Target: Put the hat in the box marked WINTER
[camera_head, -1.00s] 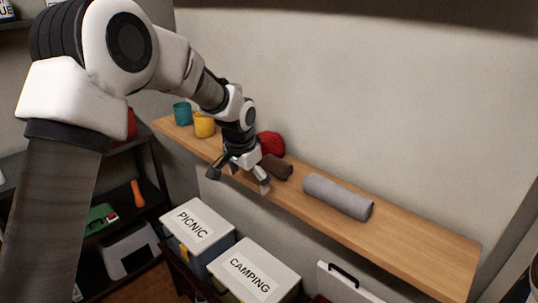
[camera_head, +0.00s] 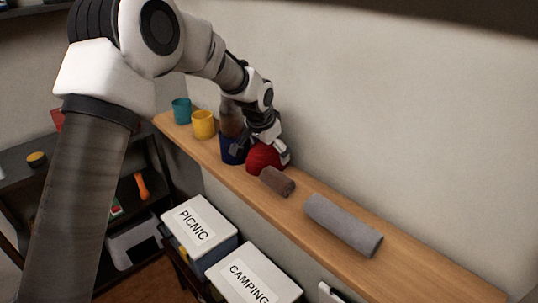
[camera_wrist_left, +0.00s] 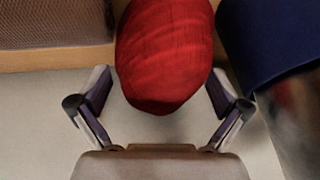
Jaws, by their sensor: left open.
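The red hat (camera_head: 265,159) sits on the wooden shelf between a dark blue cup and a brown roll. My open left gripper (camera_head: 261,152) is over it from the wall side, one finger by the cup and the other by the hat's right side. In the left wrist view, the hat (camera_wrist_left: 165,50) lies between the spread fingers of the left gripper (camera_wrist_left: 160,92), with a gap on each side. No box marked WINTER can be read in these views. My right gripper is not seen.
On the shelf (camera_head: 405,272) are the dark blue cup (camera_head: 230,152), a yellow cup (camera_head: 203,125), a teal cup (camera_head: 181,111), the brown roll (camera_head: 277,181) and a grey roll (camera_head: 343,224). Below stand boxes marked PICNIC (camera_head: 199,224) and CAMPING (camera_head: 253,275).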

